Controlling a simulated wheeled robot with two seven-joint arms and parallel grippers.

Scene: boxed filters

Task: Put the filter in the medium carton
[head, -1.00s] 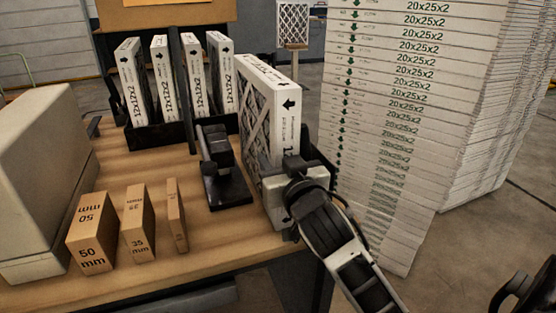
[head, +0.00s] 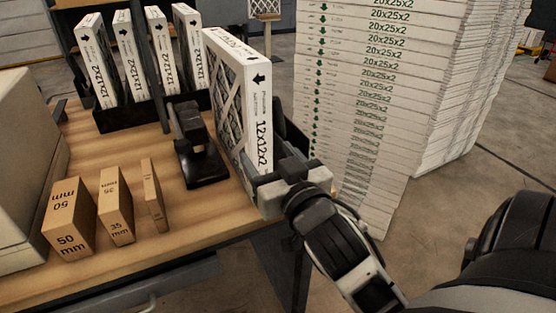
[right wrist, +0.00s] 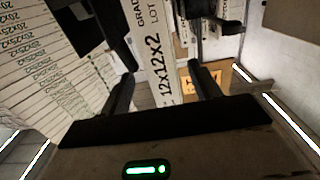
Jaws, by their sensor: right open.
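A white-edged pleated filter marked 12x12x2 (head: 262,130) stands upright at the right side of the wooden table, narrow edge toward me. My right gripper (head: 282,182) is open at the lower part of that edge. In the right wrist view its two fingers (right wrist: 162,78) are apart, with the filter's printed edge (right wrist: 150,40) showing between them; whether they touch it is unclear. Three small brown boxes stand on the table: one marked 50 mm (head: 70,225), a mid-sized one marked 35 mm (head: 116,208) and a thin one (head: 153,195). My left gripper is out of view.
Several more 12x12x2 filters (head: 97,65) stand in a black rack (head: 125,116) behind. A black stand (head: 196,150) is left of the near filter. A big beige box (head: 25,170) fills the table's left. Tall white 20x25x2 stacks (head: 370,120) rise close on the right.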

